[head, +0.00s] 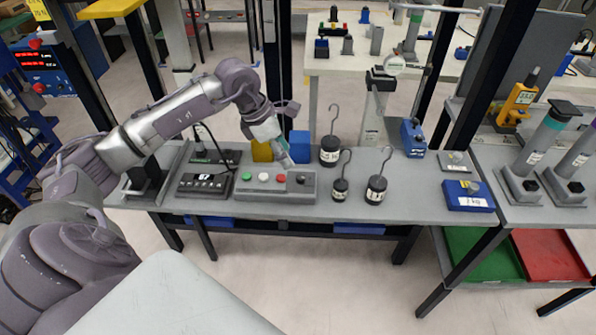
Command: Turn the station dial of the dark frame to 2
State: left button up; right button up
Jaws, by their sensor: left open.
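A grey control box (275,196) lies on the grey bench, with a green, a white and a red button and a dark round knob (301,179) at its right end. The knob's setting and any numbers are too small to read. My left gripper (284,157) is open and tilted down just above and behind the box, near the red button and left of the knob. It appears apart from the knob. A dark box (205,184) with small marks on its front sits left of the control box. I cannot tell which item is the dark frame. My right gripper is not in view.
Black hooked weights (376,190) stand right of the box. A blue block (300,146) and a yellow block (262,151) stand behind it. A blue box (467,196) sits near the right end. Dark uprights rise from the bench. Bare bench (420,190) lies right of the weights.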

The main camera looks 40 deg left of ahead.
aim_at(300, 177)
pick_arm(q)
jog(key=p+x, duration=0.1)
jog(key=x, duration=0.7)
jog(key=shift+w+d+f, duration=0.1)
jog(key=shift+d+f, duration=0.15)
jog(key=shift+f, duration=0.1)
grip_shut()
